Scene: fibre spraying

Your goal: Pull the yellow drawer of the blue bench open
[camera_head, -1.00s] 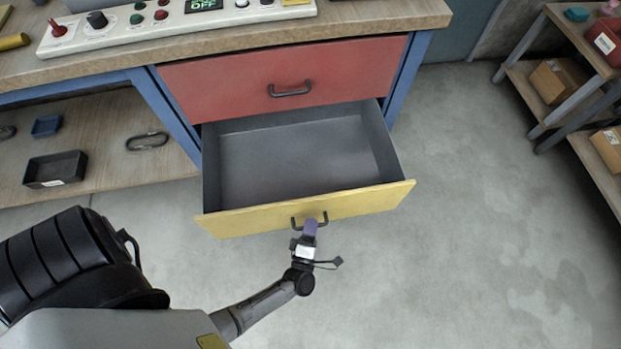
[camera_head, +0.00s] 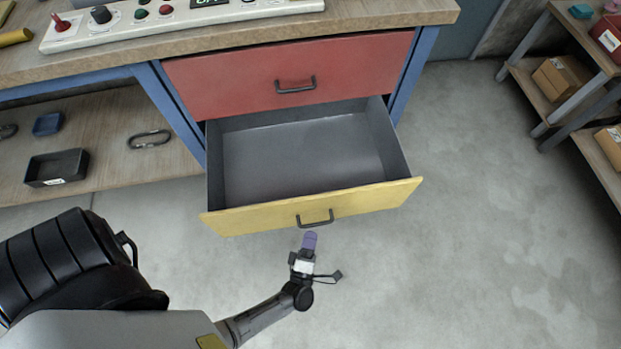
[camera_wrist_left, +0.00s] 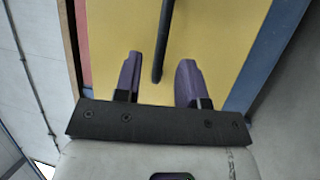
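The yellow drawer (camera_head: 270,214) of the blue bench (camera_head: 177,117) stands pulled out, and its empty grey inside (camera_head: 300,160) shows. Its dark handle (camera_head: 315,219) is on the yellow front. My left gripper (camera_head: 309,240) is just in front of the handle, apart from it in the head view. In the left wrist view the two purple fingers (camera_wrist_left: 158,80) are spread, with the dark handle (camera_wrist_left: 163,40) ahead of and between them and the yellow front (camera_wrist_left: 210,45) behind. Nothing is held. My right gripper is not in view.
A closed red drawer (camera_head: 240,80) sits above the yellow one. A control panel (camera_head: 180,22) lies on the bench top. A lower shelf (camera_head: 105,125) holds a black tray (camera_head: 56,167). A shelf rack with boxes (camera_head: 562,76) stands at right. The floor at right is clear.

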